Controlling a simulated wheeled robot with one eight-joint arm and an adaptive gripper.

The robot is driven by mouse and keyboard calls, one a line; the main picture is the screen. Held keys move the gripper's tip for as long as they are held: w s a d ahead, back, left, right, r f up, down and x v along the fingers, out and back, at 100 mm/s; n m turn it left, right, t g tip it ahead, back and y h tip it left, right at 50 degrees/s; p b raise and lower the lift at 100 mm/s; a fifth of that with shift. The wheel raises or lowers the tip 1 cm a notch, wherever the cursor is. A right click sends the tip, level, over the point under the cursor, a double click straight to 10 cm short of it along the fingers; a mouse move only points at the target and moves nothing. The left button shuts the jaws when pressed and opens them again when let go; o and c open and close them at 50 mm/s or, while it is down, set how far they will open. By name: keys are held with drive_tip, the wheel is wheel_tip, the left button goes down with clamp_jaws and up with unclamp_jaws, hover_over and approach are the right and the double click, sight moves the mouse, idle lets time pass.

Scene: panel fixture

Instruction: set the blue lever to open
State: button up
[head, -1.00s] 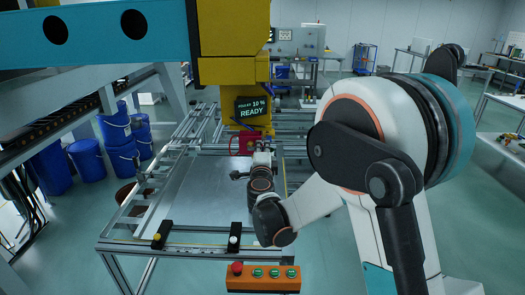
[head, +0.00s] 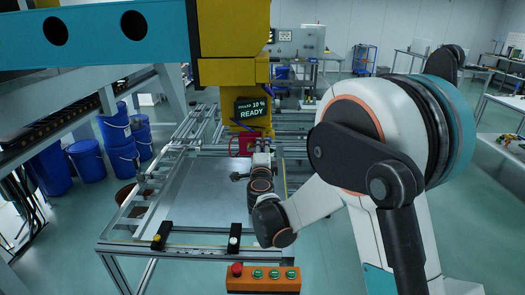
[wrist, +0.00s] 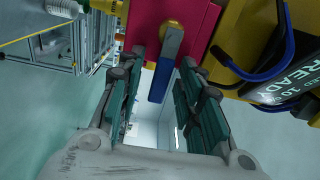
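The blue lever (wrist: 166,63) shows in the wrist view, hanging from a yellow round pivot on a red box (wrist: 197,22). It points down the picture with a slight tilt. My gripper (wrist: 161,62) is open, with one finger on each side of the lever and a visible gap on both sides. In the head view my gripper (head: 262,149) is by the red box (head: 244,142), under the yellow column. The lever cannot be made out clearly there, and my gripper and wrist hide part of the box.
A screen (head: 251,110) reading READY is on the yellow column (head: 232,70). Dark blue cables (wrist: 265,70) loop right of my fingers in the wrist view. A metal table (head: 205,190) lies below my arm. An orange button box (head: 262,279) is at its front.

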drive_tip(key=s, duration=1.2)
drive_tip(key=shift+a, duration=0.2)
drive_tip(key=s+d+r+n+y, duration=0.2)
drive_tip(key=d+r+n+y, duration=0.1)
drive_tip(key=d+r+n, duration=0.7)
drive_tip(key=s+d+f+n+g, duration=0.2)
drive_tip(key=s+d+f+g, duration=0.1)
drive_tip(key=s, duration=0.7)
drive_tip(key=s+d+f+n+g+h, duration=0.1)
drive_tip(key=s+d+f+n+g, duration=0.2)
drive_tip(key=s, duration=0.7)
drive_tip(key=s+d+f+n+g+h, duration=0.1)
drive_tip(key=s+d+f+n+g, duration=0.2)
drive_tip(key=s, duration=0.7)
wheel_tip(320, 180, down, 2)
drive_tip(key=shift+d+f+g, duration=0.1)
drive_tip(key=shift+d+g, duration=0.05)
drive_tip(key=shift+g, duration=0.85)
